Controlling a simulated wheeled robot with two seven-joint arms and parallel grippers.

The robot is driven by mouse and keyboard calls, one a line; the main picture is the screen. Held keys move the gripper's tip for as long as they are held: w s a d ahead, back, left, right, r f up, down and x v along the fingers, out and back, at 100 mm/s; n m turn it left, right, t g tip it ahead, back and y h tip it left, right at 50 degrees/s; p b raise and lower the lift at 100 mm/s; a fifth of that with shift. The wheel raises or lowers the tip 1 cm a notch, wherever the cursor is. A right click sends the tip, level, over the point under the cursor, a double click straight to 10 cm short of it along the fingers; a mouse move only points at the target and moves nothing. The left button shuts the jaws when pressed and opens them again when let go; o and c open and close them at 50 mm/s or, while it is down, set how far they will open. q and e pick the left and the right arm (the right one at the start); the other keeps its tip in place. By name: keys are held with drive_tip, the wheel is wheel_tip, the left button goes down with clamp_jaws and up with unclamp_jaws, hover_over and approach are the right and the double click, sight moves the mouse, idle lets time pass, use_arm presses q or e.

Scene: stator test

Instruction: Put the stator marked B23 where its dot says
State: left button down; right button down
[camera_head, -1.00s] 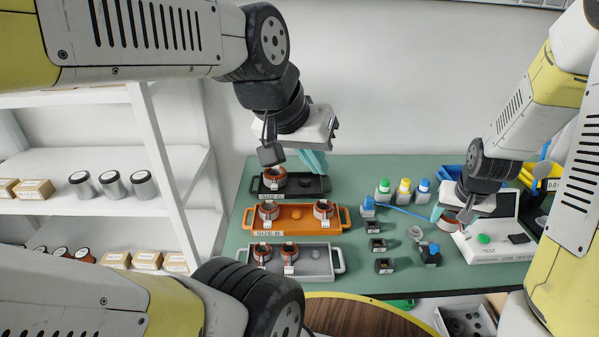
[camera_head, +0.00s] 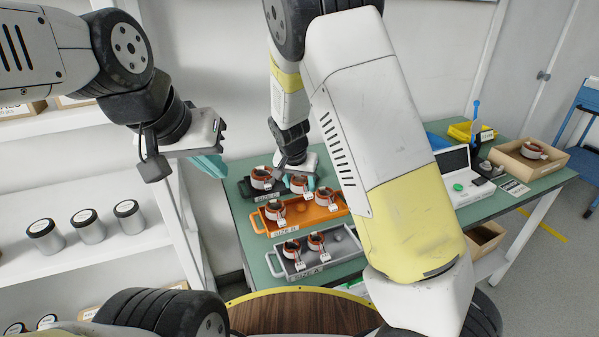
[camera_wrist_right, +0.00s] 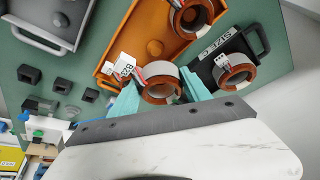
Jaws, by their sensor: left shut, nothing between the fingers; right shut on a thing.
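My right gripper (camera_head: 300,181) is shut on a copper-wound stator (camera_head: 299,186), which also shows in the right wrist view (camera_wrist_right: 160,88). Its white tag (camera_wrist_right: 124,68) seems to read B23. The held stator is at the right part of the black SIZE C tray (camera_wrist_right: 245,45), close to the orange tray (camera_wrist_right: 122,38); I cannot tell whether it touches the tray. Another stator (camera_wrist_right: 235,72) sits in the black tray. The orange SIZE B tray (camera_head: 264,227) holds two stators. The grey SIZE A tray (camera_head: 345,255) holds two more. My left gripper (camera_head: 210,165) is shut and empty, left of the trays.
The laptop-like tester (camera_head: 455,170) stands further right on the green table (camera_head: 545,186). A wooden box (camera_head: 510,160) with a stator in it is at the right end. Small dark blocks (camera_wrist_right: 62,85) lie beside the trays. White shelves with jars (camera_head: 88,226) are at left.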

hover_over(301, 205)
drive_tip(key=shift+s+a+f, duration=0.1)
drive_tip(key=shift+s+f, duration=0.1)
drive_tip(key=shift+f, duration=0.95)
drive_tip(key=shift+s+a+f, duration=0.1)
drive_tip(key=shift+s+f, duration=0.1)
drive_tip(key=shift+f, duration=0.9)
drive_tip(key=shift+f, duration=0.45)
drive_tip(key=shift+f, duration=0.6)
drive_tip(key=shift+f, duration=0.2)
drive_tip(key=c, duration=0.7)
unclamp_jaws()
drive_tip(key=shift+o, duration=0.2)
drive_tip(key=shift+r, duration=2.45)
